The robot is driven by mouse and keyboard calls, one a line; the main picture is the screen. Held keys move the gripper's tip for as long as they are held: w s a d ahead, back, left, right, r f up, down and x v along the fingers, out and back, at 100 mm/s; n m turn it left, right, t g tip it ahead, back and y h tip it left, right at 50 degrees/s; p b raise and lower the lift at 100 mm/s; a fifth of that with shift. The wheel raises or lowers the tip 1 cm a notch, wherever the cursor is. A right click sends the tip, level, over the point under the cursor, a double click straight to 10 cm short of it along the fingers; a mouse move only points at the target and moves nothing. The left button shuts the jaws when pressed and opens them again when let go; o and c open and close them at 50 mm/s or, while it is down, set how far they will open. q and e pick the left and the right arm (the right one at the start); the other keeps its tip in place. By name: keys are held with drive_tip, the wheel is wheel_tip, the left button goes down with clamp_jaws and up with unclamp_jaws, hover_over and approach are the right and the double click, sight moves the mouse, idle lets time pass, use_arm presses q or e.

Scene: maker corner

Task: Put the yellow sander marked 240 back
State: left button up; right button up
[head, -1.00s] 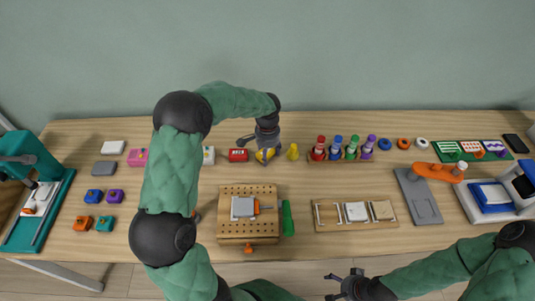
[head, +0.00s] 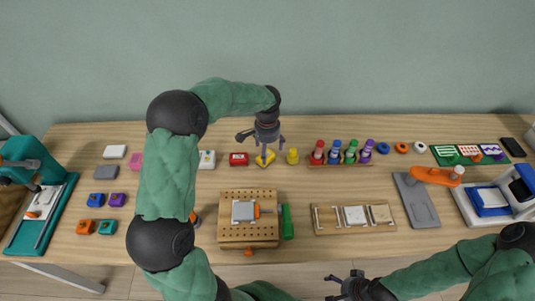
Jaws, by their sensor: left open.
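A wooden tray (head: 355,229) with several slots holds a white block and a tan block.
A pegboard block (head: 231,231) with a grey piece stands in the middle, next to a green bar (head: 287,222). A rack of coloured bottles (head: 340,164) is to the right.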

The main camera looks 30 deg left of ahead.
use_arm(q)
wheel_tip(320, 180, up, 7)
drive_tip(key=p, duration=0.2)
drive_tip(key=shift+r, duration=0.15)
idle(1.2)
